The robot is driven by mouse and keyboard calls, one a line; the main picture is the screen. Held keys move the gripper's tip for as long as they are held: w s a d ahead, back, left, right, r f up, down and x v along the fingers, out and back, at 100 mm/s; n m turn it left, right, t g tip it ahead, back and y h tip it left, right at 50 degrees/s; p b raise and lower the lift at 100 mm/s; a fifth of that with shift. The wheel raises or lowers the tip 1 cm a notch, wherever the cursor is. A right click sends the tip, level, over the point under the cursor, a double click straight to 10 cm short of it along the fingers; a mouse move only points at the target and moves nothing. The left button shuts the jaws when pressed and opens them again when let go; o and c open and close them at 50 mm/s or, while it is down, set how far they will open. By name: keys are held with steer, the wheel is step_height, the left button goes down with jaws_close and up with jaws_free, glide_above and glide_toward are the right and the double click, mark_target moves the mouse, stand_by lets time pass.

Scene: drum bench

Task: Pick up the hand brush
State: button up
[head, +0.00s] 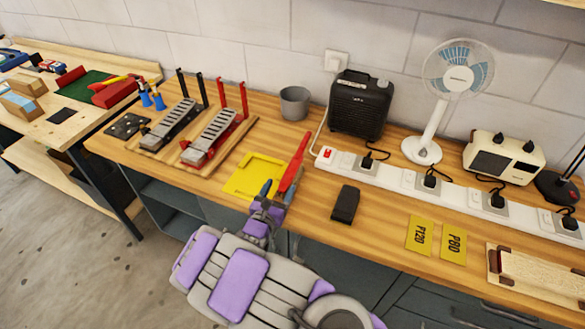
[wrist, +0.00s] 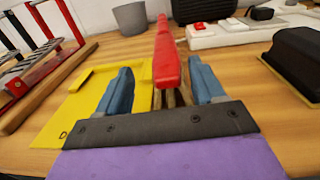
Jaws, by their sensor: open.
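The hand brush (head: 295,158) has a long red handle and lies on the wooden bench, its far end pointing away from me. In the wrist view, the red hand brush (wrist: 167,62) runs down the middle, with tan bristles partly visible under its near end. My gripper (head: 278,188) is open at the near end of the brush. In the wrist view, the blue fingers of my gripper (wrist: 160,70) stand on either side of the brush with gaps visible. The brush's near end is partly hidden by my gripper in the head view.
A yellow tray-like piece (head: 256,177) lies just left of the brush. A black block (head: 345,204) lies to the right. A white power strip (head: 400,180) and a grey cup (head: 295,102) are behind. Two clamp-like tools on wooden bases stand further left.

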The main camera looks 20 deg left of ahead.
mark_target(287, 178)
steer(key=w, duration=0.2)
steer(key=w+d+b, duration=0.1)
steer(key=w, duration=0.1)
steer(key=shift+f, duration=0.15)
steer(key=shift+w+b, duration=0.3)
steer(key=shift+w, duration=0.2)
jaws_close()
